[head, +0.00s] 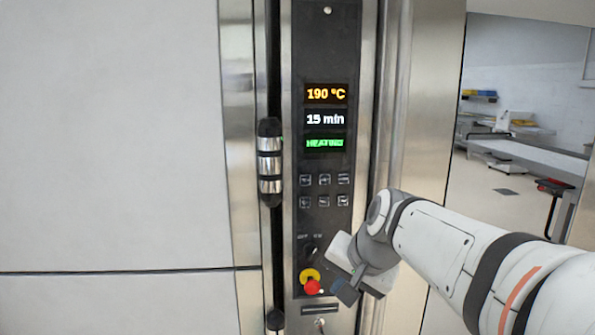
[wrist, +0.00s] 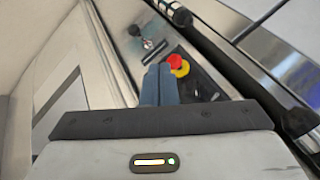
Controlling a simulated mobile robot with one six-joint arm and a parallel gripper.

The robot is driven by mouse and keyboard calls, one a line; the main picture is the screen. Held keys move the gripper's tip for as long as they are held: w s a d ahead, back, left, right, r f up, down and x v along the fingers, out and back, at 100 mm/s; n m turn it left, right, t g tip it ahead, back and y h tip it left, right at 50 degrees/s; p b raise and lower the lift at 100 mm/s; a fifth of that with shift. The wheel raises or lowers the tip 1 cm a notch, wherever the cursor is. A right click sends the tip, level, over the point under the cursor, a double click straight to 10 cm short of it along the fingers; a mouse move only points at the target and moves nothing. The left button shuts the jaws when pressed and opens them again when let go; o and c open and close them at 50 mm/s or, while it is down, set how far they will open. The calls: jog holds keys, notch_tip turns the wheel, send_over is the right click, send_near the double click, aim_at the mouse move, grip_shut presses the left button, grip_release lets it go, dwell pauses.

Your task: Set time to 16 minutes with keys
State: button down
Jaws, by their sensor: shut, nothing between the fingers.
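The time display (head: 325,119) on the dark control panel (head: 327,230) reads 15 min in the head view. Above it the temperature display (head: 326,94) reads 190 °C, and below it a green display (head: 324,143) reads HEATING. Two rows of small keys (head: 324,191) sit below the displays; their symbols are too small to read. My gripper (head: 346,293) is low in front of the panel, below the keys and just right of the red button. In the wrist view its fingers (wrist: 159,85) are together and empty, pointing toward the panel's lower part.
A red emergency button (head: 312,287) on a yellow base is close to my fingertips; it also shows in the wrist view (wrist: 175,62). A dark knob (head: 310,251) sits above it. A vertical handle (head: 269,162) stands left of the panel. Open floor shows at right.

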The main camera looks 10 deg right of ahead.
aim_at(325, 179)
jog(key=w+r+m+t+p, duration=0.1)
jog(key=w+r+m, duration=0.1)
jog(key=w+r, duration=0.2)
jog(key=w+d+r+m+t+y, duration=0.1)
jog(key=w+r+m+t, duration=0.1)
jog(key=w+r, duration=0.3)
notch_tip(325, 179, up, 4)
jog(key=shift+d+r+m+p, duration=0.25)
jog(key=shift+d+m+p, duration=0.05)
jog(key=shift+p, duration=0.05)
jog(key=shift+w+p, duration=1.55)
jog(key=shift+w, duration=2.8)
jog(key=shift+w, duration=0.4)
jog(key=shift+w, duration=0.4)
jog(key=shift+s, duration=0.85)
